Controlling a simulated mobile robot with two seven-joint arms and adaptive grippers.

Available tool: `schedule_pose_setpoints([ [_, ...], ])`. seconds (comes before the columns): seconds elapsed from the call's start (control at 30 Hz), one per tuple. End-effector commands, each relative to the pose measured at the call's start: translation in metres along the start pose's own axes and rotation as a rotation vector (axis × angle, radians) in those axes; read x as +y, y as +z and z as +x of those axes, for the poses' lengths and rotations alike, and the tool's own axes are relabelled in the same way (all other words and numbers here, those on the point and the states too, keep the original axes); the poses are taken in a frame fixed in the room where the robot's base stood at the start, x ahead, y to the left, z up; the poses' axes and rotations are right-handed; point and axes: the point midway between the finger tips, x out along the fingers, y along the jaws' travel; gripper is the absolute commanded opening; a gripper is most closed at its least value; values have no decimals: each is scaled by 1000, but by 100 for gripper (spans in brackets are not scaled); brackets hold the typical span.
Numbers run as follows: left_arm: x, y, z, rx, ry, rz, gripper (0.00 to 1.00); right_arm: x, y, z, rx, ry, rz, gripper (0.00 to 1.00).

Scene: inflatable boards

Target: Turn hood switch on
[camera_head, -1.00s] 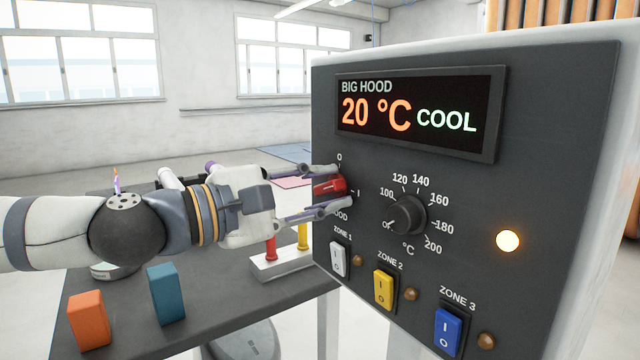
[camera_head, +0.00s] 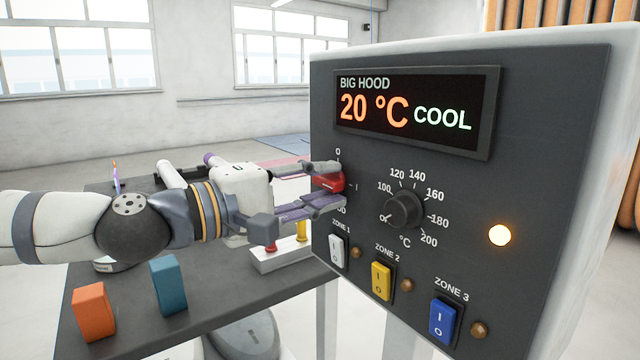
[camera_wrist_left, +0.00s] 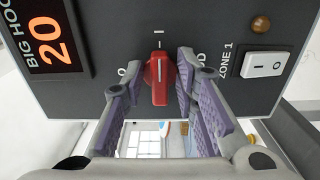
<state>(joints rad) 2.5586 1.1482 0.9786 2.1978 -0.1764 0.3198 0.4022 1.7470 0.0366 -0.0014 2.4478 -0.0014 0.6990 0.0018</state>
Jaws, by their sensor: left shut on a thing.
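The red hood switch knob (camera_head: 330,182) is on the left side of the dark control panel (camera_head: 540,130), between the marks 0 and I. In the left wrist view the knob (camera_wrist_left: 159,82) has its white line pointing at the I mark. My left gripper (camera_head: 333,184) is shut on the knob, one finger on each side, and partly hides it in the head view. The fingers also show around it in the left wrist view (camera_wrist_left: 157,88). The display (camera_head: 415,112) reads BIG HOOD, 20 °C, COOL. My right gripper is not in view.
A temperature dial (camera_head: 404,209) sits right of the knob. White (camera_head: 337,249), yellow (camera_head: 381,281) and blue (camera_head: 442,320) zone switches are below. An amber lamp (camera_head: 499,235) glows. Orange (camera_head: 94,312) and teal (camera_head: 168,285) blocks stand on the grey table (camera_head: 215,300) under my left arm.

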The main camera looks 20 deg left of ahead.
Motion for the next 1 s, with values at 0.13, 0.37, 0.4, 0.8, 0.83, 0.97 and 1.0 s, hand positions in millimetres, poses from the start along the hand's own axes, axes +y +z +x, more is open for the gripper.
schedule_pose_setpoints([
  [0.13, 0, -1, 0, 2, 0, 1, 0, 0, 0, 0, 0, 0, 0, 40],
  [0.37, 0, -1, 0, 2, 0, 1, 33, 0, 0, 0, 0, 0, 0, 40],
  [0.4, 0, -1, 0, 2, 0, 1, 33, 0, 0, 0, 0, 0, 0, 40],
  [0.8, 3, -2, -34, 6, 6, 0, 33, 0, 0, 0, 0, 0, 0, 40],
  [0.83, 3, -2, -40, 6, 6, 1, 33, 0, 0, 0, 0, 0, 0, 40],
  [0.97, 2, -3, -59, 9, 3, -1, 33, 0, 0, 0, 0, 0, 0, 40],
  [1.0, 1, -3, -64, 10, 2, 0, 33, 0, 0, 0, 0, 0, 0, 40],
])
